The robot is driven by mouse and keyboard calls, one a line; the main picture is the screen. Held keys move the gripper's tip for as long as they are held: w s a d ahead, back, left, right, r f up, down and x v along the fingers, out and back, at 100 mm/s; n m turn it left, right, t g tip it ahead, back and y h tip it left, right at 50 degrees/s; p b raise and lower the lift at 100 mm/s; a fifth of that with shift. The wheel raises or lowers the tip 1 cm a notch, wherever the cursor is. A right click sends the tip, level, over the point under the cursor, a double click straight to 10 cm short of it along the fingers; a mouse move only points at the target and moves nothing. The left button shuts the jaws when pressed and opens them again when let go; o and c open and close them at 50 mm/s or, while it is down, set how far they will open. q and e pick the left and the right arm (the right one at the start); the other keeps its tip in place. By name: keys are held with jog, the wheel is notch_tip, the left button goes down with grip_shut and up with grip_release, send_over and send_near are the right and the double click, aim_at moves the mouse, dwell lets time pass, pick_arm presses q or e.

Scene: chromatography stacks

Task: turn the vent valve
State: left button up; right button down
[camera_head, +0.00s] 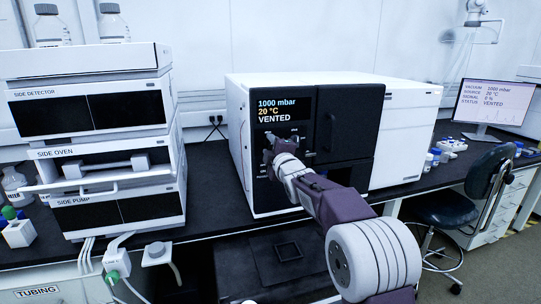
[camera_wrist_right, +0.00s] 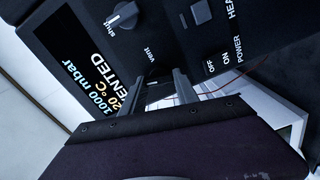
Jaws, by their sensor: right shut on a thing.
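The black front panel (camera_head: 318,105) of the white instrument carries a display reading 1000 mbar, 20 °C and VENTED. My right gripper (camera_head: 270,148) reaches this panel just below the display and hides part of it. In the right wrist view my gripper's two fingers (camera_wrist_right: 170,80) are at the panel beside the word "vent". They are shut on a small dark part that I take for the vent valve (camera_wrist_right: 160,73), mostly hidden between them. My left gripper is not in view.
A square switch (camera_wrist_right: 200,12) and OFF/ON power labels lie close to the right of the fingers. A labelled stack, detector (camera_head: 80,60), oven and pump, stands at left. A monitor (camera_head: 493,105) at right reads VENTED. A chair (camera_head: 455,205) stands in front of the bench.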

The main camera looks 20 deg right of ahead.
jog(key=shift+f+n+b, duration=0.15)
jog(key=shift+n+b, duration=0.9)
jog(key=shift+n, duration=0.35)
jog(key=c, duration=0.9)
grip_release()
jog(key=s+b, duration=0.1)
jog(key=s, duration=0.8)
jog(key=shift+d+b, duration=0.1)
jog(key=shift+b, duration=0.2)
